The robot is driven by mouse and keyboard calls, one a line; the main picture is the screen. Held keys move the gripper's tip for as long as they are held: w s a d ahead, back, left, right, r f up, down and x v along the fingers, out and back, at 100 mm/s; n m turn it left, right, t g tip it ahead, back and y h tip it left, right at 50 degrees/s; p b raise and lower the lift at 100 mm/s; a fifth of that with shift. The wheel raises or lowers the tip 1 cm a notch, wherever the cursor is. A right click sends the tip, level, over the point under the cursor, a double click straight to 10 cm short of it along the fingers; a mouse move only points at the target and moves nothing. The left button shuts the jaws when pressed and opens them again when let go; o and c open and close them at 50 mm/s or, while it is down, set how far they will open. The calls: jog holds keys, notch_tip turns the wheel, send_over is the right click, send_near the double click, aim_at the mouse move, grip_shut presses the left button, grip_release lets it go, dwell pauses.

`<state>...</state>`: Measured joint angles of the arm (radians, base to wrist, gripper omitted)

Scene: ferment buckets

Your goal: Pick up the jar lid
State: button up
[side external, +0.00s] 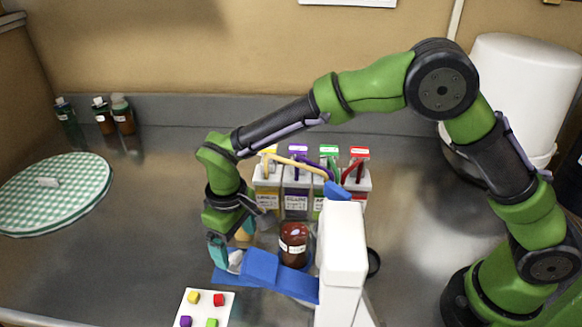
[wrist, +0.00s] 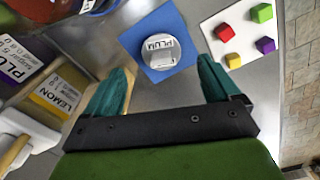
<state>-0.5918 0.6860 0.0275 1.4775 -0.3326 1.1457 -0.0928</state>
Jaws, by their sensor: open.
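The jar lid (wrist: 160,52) is a round pale disc marked PLUM, with a raised bar across it. It lies on a blue square mat (wrist: 183,22) in the wrist view. In the side view the lid (side external: 236,261) shows as a small whitish shape, partly hidden by my gripper. My gripper (side external: 231,243) is low over the mat, with its teal fingers apart. In the wrist view the gripper (wrist: 163,68) has one finger on each side of the lid's line; contact is not visible. A dark red-brown jar (side external: 293,248) stands to the right.
A white card (side external: 205,312) with coloured cubes lies in front. Several labelled cartons (side external: 297,202) stand behind the jar. A tall white block (side external: 343,250) stands right of it. A green checked round mat (side external: 52,192) and small bottles (side external: 122,115) are at left; the metal counter between is clear.

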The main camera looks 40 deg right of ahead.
aim_at(237, 255)
notch_tip(237, 255, down, 5)
jog(key=shift+a+r, duration=0.1)
jog(key=c, duration=1.1)
